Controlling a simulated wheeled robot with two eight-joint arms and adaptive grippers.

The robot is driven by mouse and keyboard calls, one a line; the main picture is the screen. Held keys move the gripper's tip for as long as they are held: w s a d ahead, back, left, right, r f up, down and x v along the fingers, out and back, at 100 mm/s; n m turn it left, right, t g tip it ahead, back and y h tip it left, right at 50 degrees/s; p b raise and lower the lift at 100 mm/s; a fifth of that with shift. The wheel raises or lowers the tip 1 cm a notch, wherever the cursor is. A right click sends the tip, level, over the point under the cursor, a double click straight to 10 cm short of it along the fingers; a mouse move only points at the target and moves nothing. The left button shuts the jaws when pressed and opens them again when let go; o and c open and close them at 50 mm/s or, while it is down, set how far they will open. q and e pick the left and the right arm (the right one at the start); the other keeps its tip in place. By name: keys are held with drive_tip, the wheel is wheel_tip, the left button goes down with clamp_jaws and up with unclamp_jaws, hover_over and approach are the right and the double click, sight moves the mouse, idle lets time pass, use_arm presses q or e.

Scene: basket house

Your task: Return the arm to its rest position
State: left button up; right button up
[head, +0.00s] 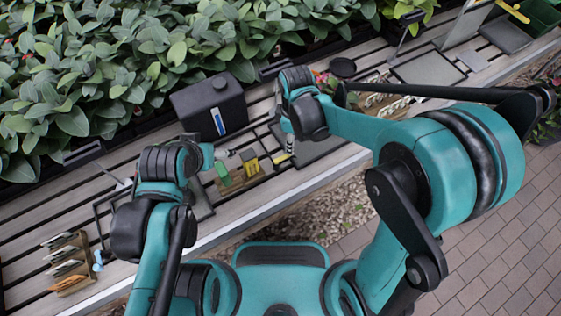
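My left arm (150,215) comes in from the lower left, bent, with its black and teal end joints over the slatted bench. My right arm (350,125) reaches in from the right, its elbow raised high and its end joints over the middle of the bench. No arm visibly touches the black box or the small items.
The slatted bench (35,225) holds a black box (210,104), a green item (223,175), a yellow block (252,168) and a wooden rack (70,264) of packets. Leafy plants (110,65) line the back. Brick paving (505,225) lies clear at lower right.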

drive_tip(key=shift+r, duration=0.5)
drive_tip(key=shift+f, duration=0.1)
